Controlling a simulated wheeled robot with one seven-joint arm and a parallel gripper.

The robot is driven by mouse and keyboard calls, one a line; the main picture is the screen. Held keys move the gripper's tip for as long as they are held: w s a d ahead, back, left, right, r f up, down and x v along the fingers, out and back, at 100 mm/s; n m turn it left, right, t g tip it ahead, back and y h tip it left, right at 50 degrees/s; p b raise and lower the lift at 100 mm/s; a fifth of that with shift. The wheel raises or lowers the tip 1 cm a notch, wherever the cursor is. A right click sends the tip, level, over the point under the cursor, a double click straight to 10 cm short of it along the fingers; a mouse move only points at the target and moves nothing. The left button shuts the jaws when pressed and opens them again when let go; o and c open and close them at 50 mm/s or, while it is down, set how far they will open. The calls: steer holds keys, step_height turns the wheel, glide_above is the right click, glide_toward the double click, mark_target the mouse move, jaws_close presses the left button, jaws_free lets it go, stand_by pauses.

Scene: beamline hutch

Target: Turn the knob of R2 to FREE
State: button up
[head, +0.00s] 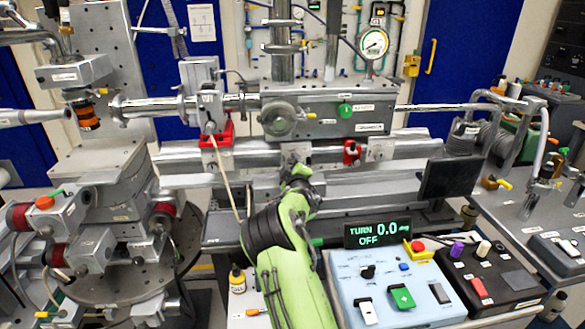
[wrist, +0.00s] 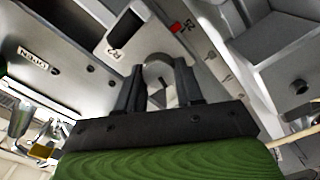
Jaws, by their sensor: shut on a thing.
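My gripper (wrist: 158,92) is shut on a grey rounded knob (wrist: 157,70) in the wrist view, one dark finger on each side of it. A small red mark (wrist: 177,27) shows on the plate to the upper right. In the head view my gripper (head: 296,168) reaches the front of the rail below the long grey housing (head: 325,110). There the arm and gripper hide the knob. I cannot read a FREE mark or the knob's exact angle.
A display (head: 377,234) reads TURN 0.0 and OFF. Below it stands a pale blue control box (head: 385,300) with switches. A red clamp (head: 216,135) and a small red knob (head: 351,152) sit along the rail. A dark monitor (head: 448,177) stands right of my arm.

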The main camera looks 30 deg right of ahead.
steer(key=shift+n, duration=1.5)
steer(key=o, duration=0.8)
steer(key=shift+a, duration=0.1)
steer(key=shift+c, duration=0.2)
steer(key=p+v, duration=0.2)
steer(key=v, duration=1.3)
steer(key=shift+s, duration=0.35)
steer(key=shift+a, duration=0.15)
